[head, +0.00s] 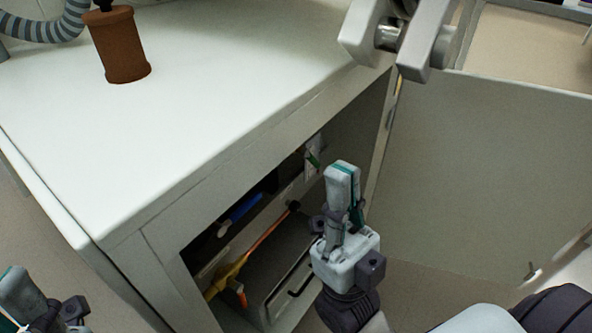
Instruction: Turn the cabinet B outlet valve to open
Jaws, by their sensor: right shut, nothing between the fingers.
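An open-fronted compartment under a white bench top (215,60) holds a blue lever-like handle (243,207) at its left. Below it is a yellow fitting (228,274) with a thin orange line running up to a dark end. I see no label, so I cannot tell which part is the cabinet B outlet valve. My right gripper (342,172) is shut and empty, pointing up in front of the opening's right part. It appears apart from the blue handle and the yellow fitting, and hides part of the interior. My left gripper (20,288) shows only partly at the lower left corner; its opening is unclear.
A brown cylinder (119,45) stands on the bench top beside a grey ribbed hose (45,27). A large grey panel (475,180) stands right of the opening. A pale metal handle-like part (425,48) juts in at the top right. A small green-and-white item (313,158) is inside the compartment.

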